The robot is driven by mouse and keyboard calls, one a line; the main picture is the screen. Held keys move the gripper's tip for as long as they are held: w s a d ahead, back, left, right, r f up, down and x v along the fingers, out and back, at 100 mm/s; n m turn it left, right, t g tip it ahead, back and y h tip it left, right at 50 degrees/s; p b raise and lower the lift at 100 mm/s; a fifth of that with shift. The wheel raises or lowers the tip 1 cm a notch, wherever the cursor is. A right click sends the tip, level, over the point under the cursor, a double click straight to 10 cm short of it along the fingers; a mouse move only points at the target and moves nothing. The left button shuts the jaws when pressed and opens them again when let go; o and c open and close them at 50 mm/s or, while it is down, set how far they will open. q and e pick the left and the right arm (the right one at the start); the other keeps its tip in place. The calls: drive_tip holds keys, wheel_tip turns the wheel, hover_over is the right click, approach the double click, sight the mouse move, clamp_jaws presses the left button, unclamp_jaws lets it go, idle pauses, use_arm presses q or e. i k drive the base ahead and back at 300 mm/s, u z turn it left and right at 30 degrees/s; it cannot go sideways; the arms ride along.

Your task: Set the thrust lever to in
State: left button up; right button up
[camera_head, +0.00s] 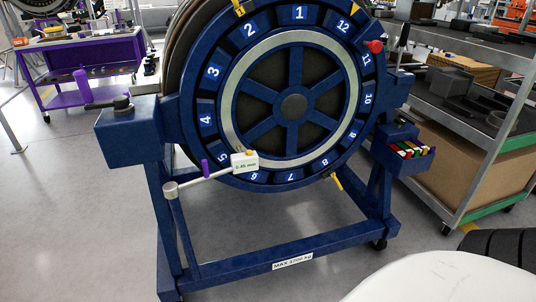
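No part is labelled as the thrust lever, and I cannot tell for sure which one it is. A purple-handled lever (82,86) sticks out to the left from a black pivot (123,104) on top of the blue stand's left block; its grip points up. A small purple tab (205,167) sits on a pale arm (200,178) that carries a white readout box (244,162) in front of the wheel's lower left. A red knob (375,46) is at the wheel's upper right rim.
A large blue wheel (294,104) with numbered slots is mounted in a blue stand (245,268) on castors. A blue bin (405,152) of coloured pieces hangs at its right. Metal shelving (450,122) stands at right, a purple workbench (85,65) behind left. Floor at left is clear.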

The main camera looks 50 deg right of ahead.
sight(405, 30)
drive_tip(key=z, duration=1.1)
